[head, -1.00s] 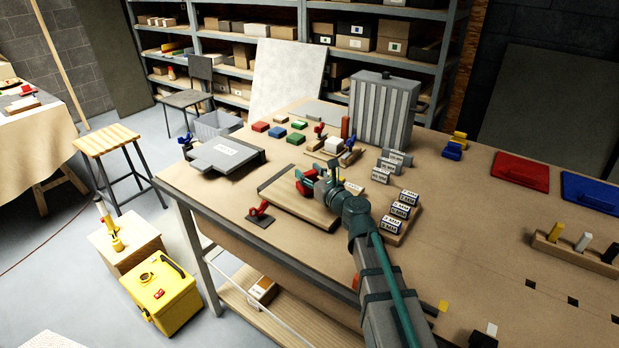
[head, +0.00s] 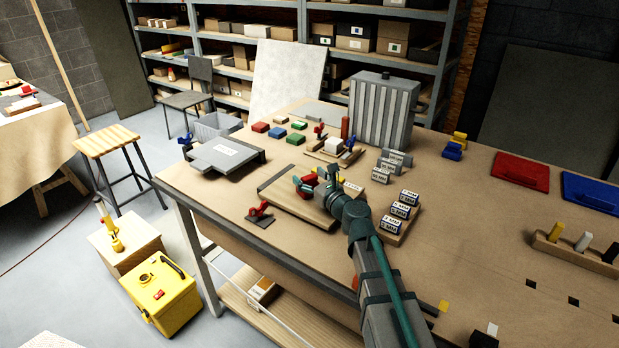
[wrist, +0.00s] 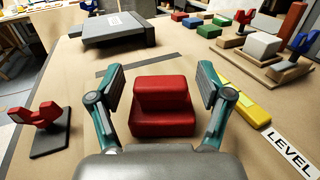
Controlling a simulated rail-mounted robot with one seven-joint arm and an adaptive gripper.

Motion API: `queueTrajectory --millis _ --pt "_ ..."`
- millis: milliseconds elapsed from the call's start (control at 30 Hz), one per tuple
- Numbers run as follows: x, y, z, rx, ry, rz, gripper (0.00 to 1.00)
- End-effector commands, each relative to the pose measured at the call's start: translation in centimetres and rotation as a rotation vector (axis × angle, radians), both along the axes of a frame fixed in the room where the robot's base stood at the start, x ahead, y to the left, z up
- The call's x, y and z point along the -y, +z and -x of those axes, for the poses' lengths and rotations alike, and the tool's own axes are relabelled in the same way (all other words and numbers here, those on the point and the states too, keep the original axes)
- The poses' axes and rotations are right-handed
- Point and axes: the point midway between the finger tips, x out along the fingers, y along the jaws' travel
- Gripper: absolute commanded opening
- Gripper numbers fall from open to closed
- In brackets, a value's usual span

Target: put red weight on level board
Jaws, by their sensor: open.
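The red weight (wrist: 163,122), a stepped block with a narrower top, is upright in the middle of the wrist view. It appears to rest on the tan level board (head: 292,208), whose dark end strip (wrist: 138,65) lies beyond it. My gripper (wrist: 162,85) is open, with one teal-and-grey finger on each side of the weight and narrow gaps showing. In the head view my gripper (head: 314,184) is over the board's right part and partly hides the weight. A "LEVEL" label (wrist: 291,152) and a yellow bar (wrist: 243,103) lie to the right.
A red clamp-like piece on a dark plate (head: 260,212) stands left of the board. A grey flat device (head: 226,153) is behind it. Coloured blocks (head: 278,131), a fixture with a white block (head: 333,146) and labelled weights (head: 402,207) stand nearby. The table's right is more open.

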Motion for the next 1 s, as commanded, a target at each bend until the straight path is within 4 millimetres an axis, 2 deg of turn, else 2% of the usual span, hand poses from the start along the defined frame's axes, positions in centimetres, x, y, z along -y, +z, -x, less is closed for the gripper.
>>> queueTrajectory --millis 133,267,700,1000 --pt "0.0 0.5 0.0 0.0 0.0 0.0 0.78" --pt "1.0 0.2 1.5 0.0 -0.001 0.0 0.78" --pt "5.9 0.2 8.1 0.001 -0.002 -0.001 0.78" --pt "7.1 0.2 9.6 0.0 0.0 0.0 0.78"
